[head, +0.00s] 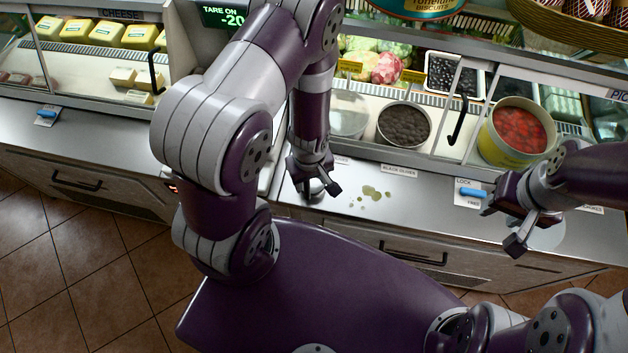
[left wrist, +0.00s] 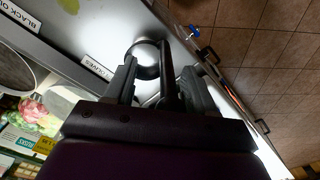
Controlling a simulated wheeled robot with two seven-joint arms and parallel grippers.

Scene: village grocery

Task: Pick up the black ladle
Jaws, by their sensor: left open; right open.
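My left gripper (head: 319,187) is open, pointing down, low over the steel counter by the olive section. In the left wrist view its two fingers (left wrist: 160,78) stand on either side of a dark shaft, which looks like the black ladle's handle (left wrist: 168,72). A shiny round bowl shape (left wrist: 145,54) lies beside the shaft, just past the fingertips. Whether the fingers touch the shaft, I cannot tell. In the head view the gripper hides most of it. My right gripper (head: 503,226) is open and empty over the counter at the right.
Green spills (head: 372,193) lie on the counter right of my left gripper. Behind are glass-fronted cases with a bowl of dark olives (head: 404,125) and a tub of red food (head: 518,130). Black hooked handles (head: 458,120) and a blue-handled lock (head: 472,192) are nearby.

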